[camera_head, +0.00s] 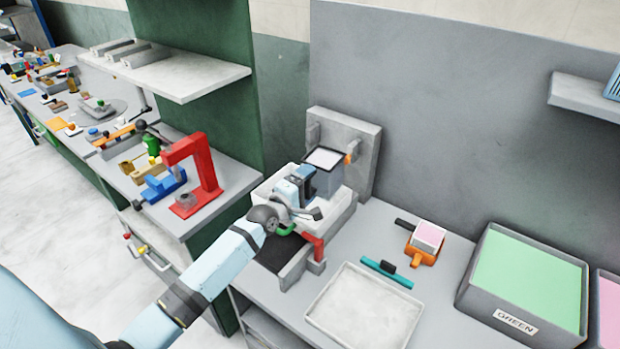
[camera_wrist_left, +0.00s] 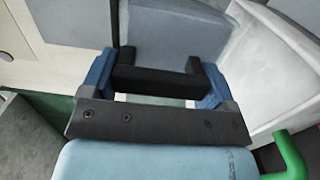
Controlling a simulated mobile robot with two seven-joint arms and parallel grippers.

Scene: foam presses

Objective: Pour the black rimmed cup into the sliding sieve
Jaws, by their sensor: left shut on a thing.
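My left gripper (camera_head: 306,185) is at the bench in front of a grey stand. In the left wrist view its blue fingers (camera_wrist_left: 156,85) are shut on the black handle (camera_wrist_left: 152,82) of a grey cup. The black rimmed cup (camera_head: 323,183) looks upright, with a pale, flat-looking fill (camera_head: 325,158) level near its rim. It is above a white bin (camera_head: 335,222). A dark panel in a grey frame (camera_head: 278,250), with green and red handles beside it, may be the sliding sieve; my arm partly hides it. My right gripper is out of view.
A grey stand (camera_head: 368,150) rises close behind the cup. A white tray (camera_head: 365,308), a teal-handled tool (camera_head: 387,273) and an orange holder with a pink block (camera_head: 428,238) are to the right. A red press (camera_head: 208,175) stands left.

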